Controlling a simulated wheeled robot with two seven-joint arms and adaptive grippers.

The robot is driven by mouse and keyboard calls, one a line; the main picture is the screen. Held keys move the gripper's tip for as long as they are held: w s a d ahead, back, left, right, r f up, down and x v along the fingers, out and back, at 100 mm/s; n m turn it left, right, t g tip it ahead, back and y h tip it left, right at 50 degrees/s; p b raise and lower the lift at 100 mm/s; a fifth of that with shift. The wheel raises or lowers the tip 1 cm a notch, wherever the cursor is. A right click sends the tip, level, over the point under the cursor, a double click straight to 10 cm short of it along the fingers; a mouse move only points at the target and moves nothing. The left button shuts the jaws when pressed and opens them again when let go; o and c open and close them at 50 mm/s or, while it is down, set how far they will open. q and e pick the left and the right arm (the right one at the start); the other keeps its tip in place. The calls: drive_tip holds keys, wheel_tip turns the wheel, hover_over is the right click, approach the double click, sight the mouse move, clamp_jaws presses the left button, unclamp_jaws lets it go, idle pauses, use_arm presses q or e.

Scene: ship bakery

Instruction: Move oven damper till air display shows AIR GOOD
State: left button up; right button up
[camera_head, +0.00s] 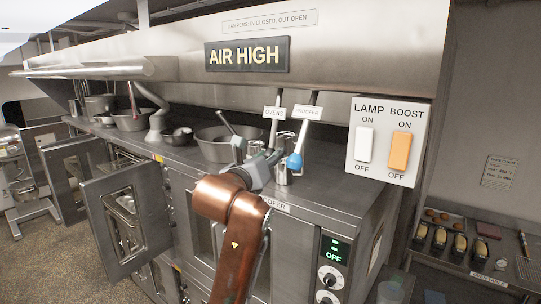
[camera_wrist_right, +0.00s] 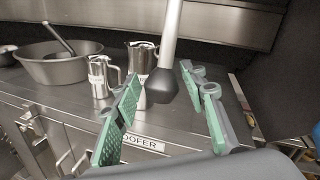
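The air display (camera_head: 248,55) on the hood reads AIR HIGH. Two damper rods hang below it in the head view. The left one, labelled OVENS (camera_head: 274,112), runs down to my right gripper (camera_head: 265,160), which hides its lower end. The right one, labelled PROOFER, ends in a blue knob (camera_head: 295,161) just right of the gripper. In the right wrist view, a rod with a black knob (camera_wrist_right: 161,87) hangs between the green fingers of my right gripper (camera_wrist_right: 163,82). The fingers are open, with gaps on both sides of the knob. My left gripper is out of view.
A sign (camera_head: 268,21) above says dampers in closed, out open. A LAMP and BOOST switch box (camera_head: 388,140) is at right. A bowl (camera_wrist_right: 62,68) and metal jugs (camera_wrist_right: 103,78) stand on the oven top behind the gripper. An oven door (camera_head: 128,215) stands open at left.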

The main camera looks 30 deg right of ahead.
clamp_jaws()
drive_tip(key=shift+d, duration=0.1)
idle(0.4)
